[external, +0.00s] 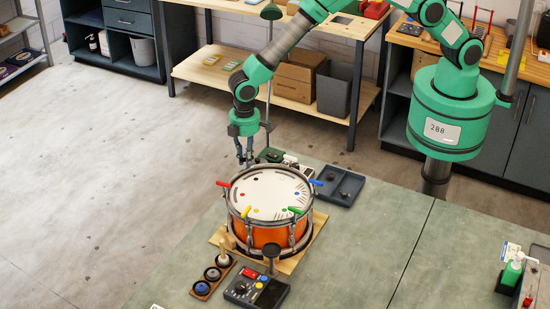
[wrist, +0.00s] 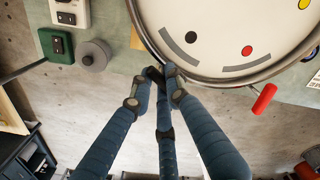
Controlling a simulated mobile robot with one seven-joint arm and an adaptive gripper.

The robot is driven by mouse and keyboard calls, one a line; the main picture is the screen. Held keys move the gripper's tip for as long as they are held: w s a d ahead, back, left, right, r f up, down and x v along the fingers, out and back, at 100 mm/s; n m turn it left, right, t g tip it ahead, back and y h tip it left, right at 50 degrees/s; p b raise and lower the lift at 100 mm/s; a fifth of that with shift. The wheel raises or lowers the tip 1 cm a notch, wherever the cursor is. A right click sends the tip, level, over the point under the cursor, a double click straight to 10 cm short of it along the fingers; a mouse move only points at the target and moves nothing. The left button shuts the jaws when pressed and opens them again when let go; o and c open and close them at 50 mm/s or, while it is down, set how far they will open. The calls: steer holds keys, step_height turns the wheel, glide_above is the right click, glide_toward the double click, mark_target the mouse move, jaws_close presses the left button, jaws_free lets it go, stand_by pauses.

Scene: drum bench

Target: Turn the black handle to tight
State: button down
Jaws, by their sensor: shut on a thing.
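The orange drum (external: 262,236) with a white head (external: 270,192) stands on a wooden board on the bench. Coloured handles sit around its rim; the head has matching coloured dots. The black dot (wrist: 191,37) is just inside the rim near my fingertips in the wrist view. My gripper (wrist: 163,74) reaches the rim beside that dot, its blue-grey fingers closed together around a small dark piece, which appears to be the black handle. The fingers hide most of it, so its angle cannot be told. In the external view my gripper (external: 244,162) is at the drum's far side.
The red handle (wrist: 264,99) is nearest my fingers; blue (external: 316,182), green (external: 295,210) and yellow (external: 246,211) handles are farther round. A dark tray (external: 339,184) and small boxes stand behind the drum. A control box (external: 256,288) is in front.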

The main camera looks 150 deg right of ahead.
steer(key=m+b, duration=0.3)
steer(key=m, duration=0.2)
steer(key=m+b, duration=0.1)
steer(key=m, duration=0.3)
steer(key=shift+a+m+b, duration=0.15)
steer(key=shift+m+b, duration=0.15)
steer(key=shift+b, duration=0.05)
steer(key=shift+r, duration=0.1)
steer(key=c, duration=1.7)
jaws_free()
steer(key=shift+s, duration=0.1)
steer(key=shift+o, duration=0.2)
steer(key=shift+r, duration=0.1)
step_height(320, 180, up, 12)
